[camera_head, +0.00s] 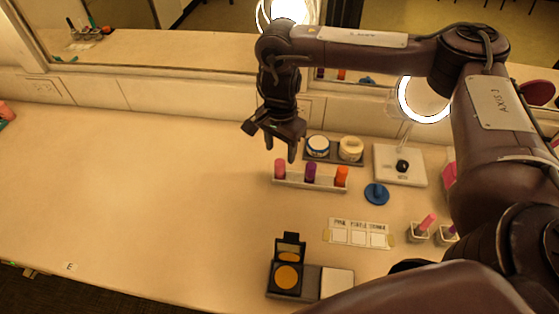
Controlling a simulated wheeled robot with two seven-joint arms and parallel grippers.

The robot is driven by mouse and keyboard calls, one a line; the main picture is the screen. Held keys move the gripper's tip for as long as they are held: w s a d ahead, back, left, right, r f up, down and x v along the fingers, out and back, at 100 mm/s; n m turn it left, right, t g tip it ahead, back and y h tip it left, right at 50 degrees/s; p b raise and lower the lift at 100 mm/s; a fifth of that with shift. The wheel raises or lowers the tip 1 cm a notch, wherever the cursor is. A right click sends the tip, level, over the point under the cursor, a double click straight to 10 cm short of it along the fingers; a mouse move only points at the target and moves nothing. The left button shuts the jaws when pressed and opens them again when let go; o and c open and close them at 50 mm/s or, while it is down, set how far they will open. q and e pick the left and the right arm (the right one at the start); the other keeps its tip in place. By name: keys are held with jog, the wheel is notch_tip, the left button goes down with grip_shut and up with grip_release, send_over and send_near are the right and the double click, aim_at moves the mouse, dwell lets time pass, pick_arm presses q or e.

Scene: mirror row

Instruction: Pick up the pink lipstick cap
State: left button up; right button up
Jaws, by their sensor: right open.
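A pink lipstick cap (279,168) stands upright at the left end of a pale rack (323,185). A purple cap (311,173) and an orange cap (342,176) stand in the same rack to its right. My right gripper (281,149) points down with its fingers apart and empty, seen just above and behind the pink cap. I cannot tell whether it touches the cap; its height above the counter is unclear. My left gripper is not in view.
Two round jars (350,148) sit on a tray behind the rack. A lit mirror lamp's base (395,178), blue disc (377,194), label card (358,233), open yellow compact (287,277) and pink lipstick (427,224) in a cup lie around. The counter's left is mostly clear.

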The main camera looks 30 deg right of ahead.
aim_at(281, 161)
jog(key=shift+s+f, duration=0.15)
jog(key=shift+f, duration=0.3)
notch_tip(281, 161, down, 4)
jog(key=shift+d+r+p, duration=0.1)
jog(key=shift+r+p, duration=0.05)
jog(key=shift+p, duration=0.6)
jog(key=shift+f, duration=0.4)
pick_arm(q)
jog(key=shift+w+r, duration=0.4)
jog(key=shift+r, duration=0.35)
pick_arm(e)
jog(key=c, duration=1.1)
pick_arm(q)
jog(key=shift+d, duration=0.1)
pick_arm(e)
jog(key=shift+o, duration=0.2)
